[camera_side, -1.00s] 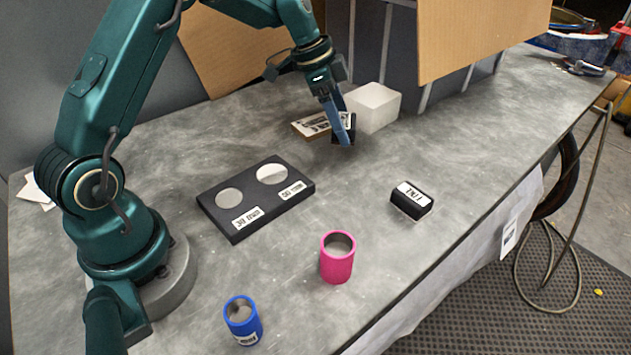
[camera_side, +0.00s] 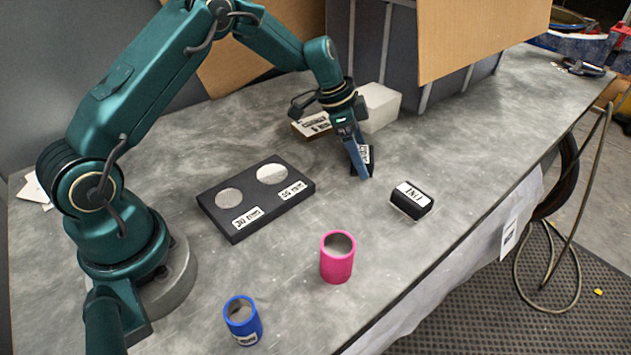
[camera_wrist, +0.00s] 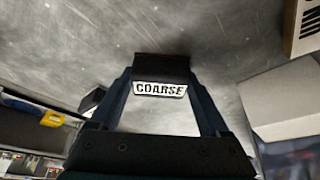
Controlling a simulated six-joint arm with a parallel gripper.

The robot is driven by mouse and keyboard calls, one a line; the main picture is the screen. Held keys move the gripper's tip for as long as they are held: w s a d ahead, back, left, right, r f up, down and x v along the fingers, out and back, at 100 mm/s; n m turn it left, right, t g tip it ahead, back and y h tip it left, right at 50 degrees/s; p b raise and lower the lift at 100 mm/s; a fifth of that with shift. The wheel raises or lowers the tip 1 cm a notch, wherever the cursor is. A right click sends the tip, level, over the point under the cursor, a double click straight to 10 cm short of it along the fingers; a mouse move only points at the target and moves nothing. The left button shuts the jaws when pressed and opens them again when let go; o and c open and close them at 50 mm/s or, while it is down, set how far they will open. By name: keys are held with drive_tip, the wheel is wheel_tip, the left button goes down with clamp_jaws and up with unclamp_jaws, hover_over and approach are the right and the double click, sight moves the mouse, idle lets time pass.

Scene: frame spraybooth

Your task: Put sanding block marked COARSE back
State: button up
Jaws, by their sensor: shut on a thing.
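The sanding block marked COARSE (camera_wrist: 160,89) is dark with a white label and sits between my two fingers in the wrist view. In the side view the block (camera_side: 368,153) is partly hidden by my gripper (camera_side: 361,163), which is shut on it. The block is at or close to the tabletop; I cannot tell if it touches. A second black block (camera_side: 411,200) with a white label stands on the table to the right, apart from my gripper. Its label is hard to read.
A black holder (camera_side: 255,198) with two round recesses and labels lies left of my gripper. A pink cylinder (camera_side: 337,260) and a blue cylinder (camera_side: 243,322) stand in front. A white block (camera_side: 379,106) and a labelled tan box (camera_side: 312,124) stand behind. Bare table lies between.

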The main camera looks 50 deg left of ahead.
drive_tip(key=o, duration=1.4)
drive_tip(key=shift+f, duration=0.1)
drive_tip(key=shift+o, duration=0.2)
drive_tip(key=s+r+n+y, duration=0.1)
drive_tip(key=s+r, duration=0.3)
drive_tip(key=r, duration=0.4)
drive_tip(key=s+r+n, duration=0.1)
drive_tip(key=s+r, duration=0.3)
drive_tip(key=r, duration=0.4)
drive_tip(key=s+d+n+t+y, duration=0.2)
drive_tip(key=s+n, duration=0.5)
drive_tip(key=s, duration=1.1)
drive_tip(key=shift+s+d+f, duration=0.25)
drive_tip(key=shift+s+d, duration=0.1)
